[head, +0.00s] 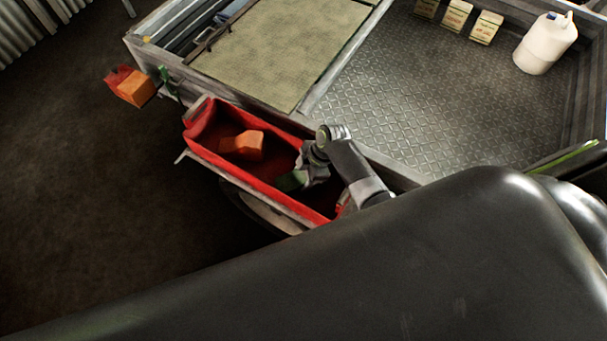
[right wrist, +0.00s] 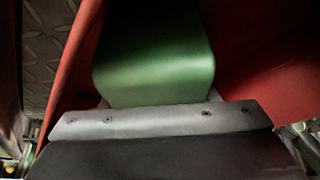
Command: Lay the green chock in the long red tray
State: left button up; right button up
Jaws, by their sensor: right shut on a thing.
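The long red tray (head: 219,162) hangs along the near side of the trailer bed in the head view. An orange chock (head: 243,145) lies in its left half. My right gripper (head: 301,174) reaches down into the right half of the tray, shut on the green chock (head: 291,181). In the right wrist view the green chock (right wrist: 155,60) sits against the gripper, with the red tray wall (right wrist: 265,70) around it. I cannot tell whether the chock touches the tray floor. My left gripper is not in view.
A red and orange block (head: 131,87) is at the trailer's left corner, by a green part. The metal bed (head: 400,95) holds a white jug (head: 545,45) and several small boxes (head: 456,15). A tan mat (head: 285,50) covers the left side. Dark floor is clear at left.

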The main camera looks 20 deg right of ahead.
jog(key=o, duration=1.2)
jog(key=shift+d+r, duration=0.1)
jog(key=shift+r, duration=0.15)
jog(key=v, duration=1.1)
jog(key=shift+d+r+p, duration=0.15)
jog(key=shift+r+p, duration=0.15)
jog(key=shift+p, duration=0.1)
